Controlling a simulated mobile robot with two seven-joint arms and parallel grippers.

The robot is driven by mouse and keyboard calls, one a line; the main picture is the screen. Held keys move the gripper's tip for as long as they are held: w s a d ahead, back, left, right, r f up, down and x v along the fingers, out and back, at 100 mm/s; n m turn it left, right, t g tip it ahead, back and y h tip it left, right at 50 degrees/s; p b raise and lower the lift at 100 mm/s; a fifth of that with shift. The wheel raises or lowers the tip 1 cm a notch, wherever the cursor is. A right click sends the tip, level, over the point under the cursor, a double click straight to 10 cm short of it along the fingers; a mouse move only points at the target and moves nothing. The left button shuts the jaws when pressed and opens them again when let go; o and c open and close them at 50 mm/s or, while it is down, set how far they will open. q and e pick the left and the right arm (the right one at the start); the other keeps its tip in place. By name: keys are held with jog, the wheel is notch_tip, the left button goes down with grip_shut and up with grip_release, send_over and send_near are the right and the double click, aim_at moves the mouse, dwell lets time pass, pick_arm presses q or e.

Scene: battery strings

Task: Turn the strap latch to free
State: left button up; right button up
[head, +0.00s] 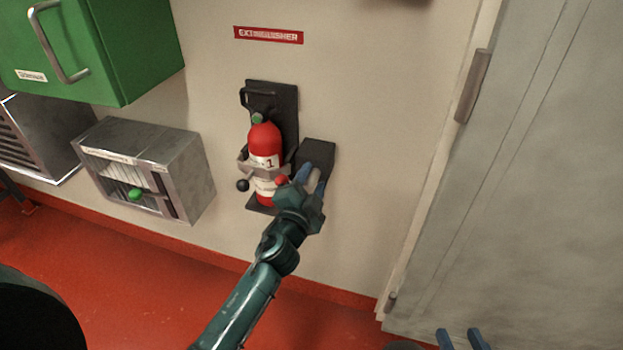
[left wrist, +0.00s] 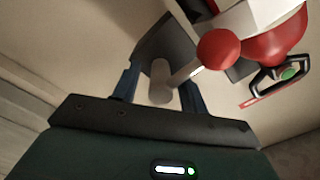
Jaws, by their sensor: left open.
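The red fire extinguisher (head: 264,140) stands upright in a black wall bracket (head: 286,100), with a grey strap (head: 245,164) around its body. Beside it, a pale cylindrical piece (left wrist: 160,82) joins a short lever with a red ball (left wrist: 218,48); this looks like the strap latch. The red ball also shows in the head view (head: 281,181). My left gripper (head: 311,177) is open, its blue fingers on either side of the pale piece; contact cannot be told. My right gripper (head: 460,339) is low at the bottom edge, its two blue fingertips apart and nothing visible between them.
A black box (head: 318,150) is on the wall right of the extinguisher. A black ball (head: 242,185) sticks out left of it. A grey metal cabinet (head: 190,165) and a green cabinet (head: 140,50) are at left. A grey door (head: 540,190) is at right.

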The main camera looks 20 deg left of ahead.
pick_arm(q)
jog(key=shift+c, duration=0.4)
grip_shut()
